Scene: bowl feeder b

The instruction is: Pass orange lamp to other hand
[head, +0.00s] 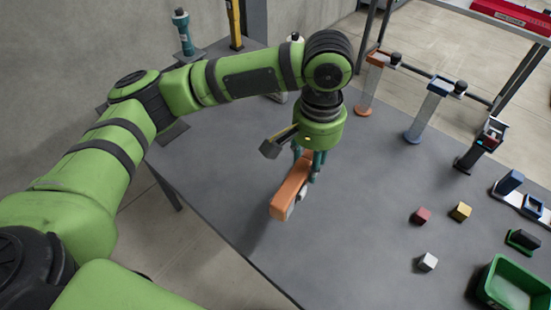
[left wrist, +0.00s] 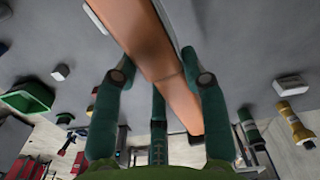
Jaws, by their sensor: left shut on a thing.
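The orange lamp (head: 290,190) is a long orange bar with a pale part along its lower side. It slants down toward the front left from my left gripper (head: 308,165) and appears to be above the grey table. My left gripper is shut on it, with dark green fingers on its two sides. Part of the grip is hidden in the head view. My right gripper is in neither view.
Red (head: 421,215), yellow (head: 461,211) and white (head: 427,262) blocks lie on the table (head: 345,260) at right. A green bin (head: 492,290) stands at lower right. The table's front middle is clear.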

